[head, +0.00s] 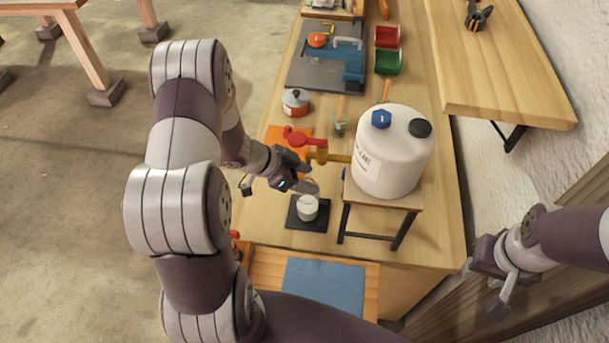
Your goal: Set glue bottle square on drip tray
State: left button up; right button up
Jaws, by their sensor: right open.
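A small white round bottle (307,203), seen from above, sits on the dark square drip tray (295,222). It looks upright and near the tray's middle; I cannot tell how square it stands. My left gripper (306,177) is just behind the bottle in the picture, its fingers apart with nothing seen between them. Whether a finger touches the bottle is unclear. My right gripper (482,286) is open and empty at the lower right, off the bench's right edge.
A large white canister (393,155) stands on a small stand (382,200) right of the tray. A blue mat (323,287) lies in front. An orange-grey pot (296,102) stands behind.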

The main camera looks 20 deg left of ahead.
pick_arm(q)
jog(key=shift+r, duration=0.25)
jog(key=v, duration=1.2)
jog(key=shift+f, duration=0.15)
dwell(1.5)
